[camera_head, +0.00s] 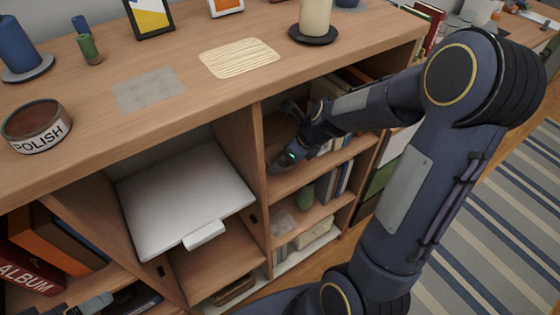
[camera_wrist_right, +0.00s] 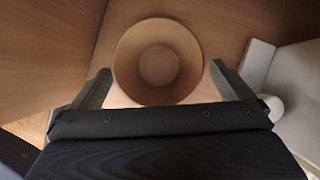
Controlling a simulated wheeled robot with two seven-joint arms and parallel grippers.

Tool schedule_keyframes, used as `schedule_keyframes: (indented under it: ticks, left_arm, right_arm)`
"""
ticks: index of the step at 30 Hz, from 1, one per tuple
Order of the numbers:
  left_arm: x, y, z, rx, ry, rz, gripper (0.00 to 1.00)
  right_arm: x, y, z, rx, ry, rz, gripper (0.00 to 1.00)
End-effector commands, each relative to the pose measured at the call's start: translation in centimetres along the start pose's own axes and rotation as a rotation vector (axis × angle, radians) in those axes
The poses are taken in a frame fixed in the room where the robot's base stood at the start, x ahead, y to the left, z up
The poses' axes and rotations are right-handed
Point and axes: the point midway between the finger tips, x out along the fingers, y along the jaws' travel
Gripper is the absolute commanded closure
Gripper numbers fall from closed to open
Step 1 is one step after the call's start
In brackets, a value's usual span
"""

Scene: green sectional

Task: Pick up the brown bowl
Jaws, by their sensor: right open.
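The brown bowl (camera_wrist_right: 157,40) shows in the right wrist view as a round, shallow form with a paler centre, at the upper middle on a wooden surface. My right gripper (camera_wrist_right: 160,70) is open, with one finger on each side of the bowl's near part. The view does not show clearly whether either finger touches it. In the head view my right arm reaches in from the right, and its gripper (camera_head: 285,160) is inside an upper shelf compartment, partly hidden. The bowl cannot be made out in the head view. My left gripper is not in view.
Wooden walls flank the bowl in the wrist view, and a pale block (camera_wrist_right: 292,85) stands at right. In the head view, books (camera_head: 345,175) fill nearby shelves. A tin (camera_head: 37,125) and candle (camera_head: 315,17) stand on top.

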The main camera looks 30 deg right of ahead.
Motion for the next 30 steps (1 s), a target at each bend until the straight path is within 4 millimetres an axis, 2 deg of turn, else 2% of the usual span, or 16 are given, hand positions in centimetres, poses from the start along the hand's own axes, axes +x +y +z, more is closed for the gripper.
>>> schedule_keyframes:
  ticks: [1, 6, 15, 24, 30]
  left_arm:
    - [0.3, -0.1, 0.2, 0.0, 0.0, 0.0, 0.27]
    - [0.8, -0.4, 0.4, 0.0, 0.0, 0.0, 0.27]
    - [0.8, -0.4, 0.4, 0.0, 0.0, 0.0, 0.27]
    - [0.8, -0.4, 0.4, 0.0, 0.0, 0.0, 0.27]
    - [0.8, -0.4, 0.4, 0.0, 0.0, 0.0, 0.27]
  right_arm:
    - [1.1, 0.2, 0.1, -0.001, 0.003, 0.004, 0.0]
    - [3.2, 0.2, 0.2, -0.001, 0.002, 0.002, 0.0]
    - [3.5, 0.2, 0.3, -0.002, 0.0, 0.001, 0.0]
    - [3.5, 0.2, 0.3, -0.002, 0.0, 0.001, 0.39]
    - [3.5, 0.2, 0.3, -0.002, 0.0, 0.001, 0.41]
